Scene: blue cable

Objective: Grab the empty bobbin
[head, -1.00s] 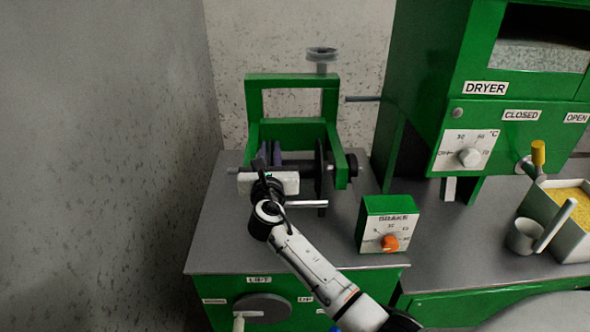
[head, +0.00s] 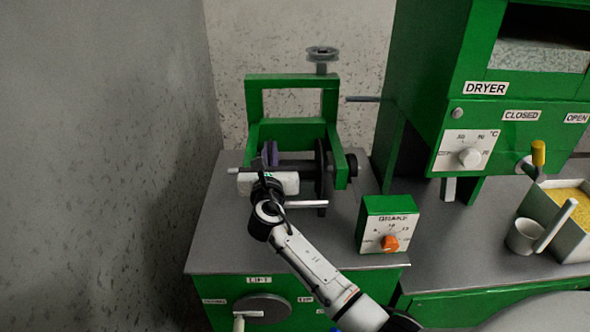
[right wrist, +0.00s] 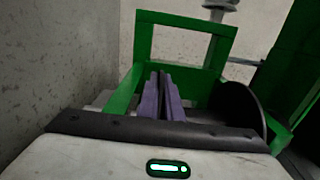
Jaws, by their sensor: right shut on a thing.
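The empty bobbin (head: 320,168) sits in the green frame on the grey bench top, with a dark disc-shaped flange on its right side and a bare core. It also shows in the right wrist view (right wrist: 238,105). My right gripper (head: 270,152) reaches in from the front, its white palm hiding part of the bobbin. Its purple fingers (right wrist: 163,92) are shut on a thin dark edge, which looks like the bobbin's left flange. My left gripper is not in view.
The green frame (head: 292,80) stands around the bobbin, with a small grey pulley (head: 322,53) above it. A brake box (head: 388,224) with an orange knob stands at front right. The green dryer (head: 470,110) rises at right. A speckled wall is at left.

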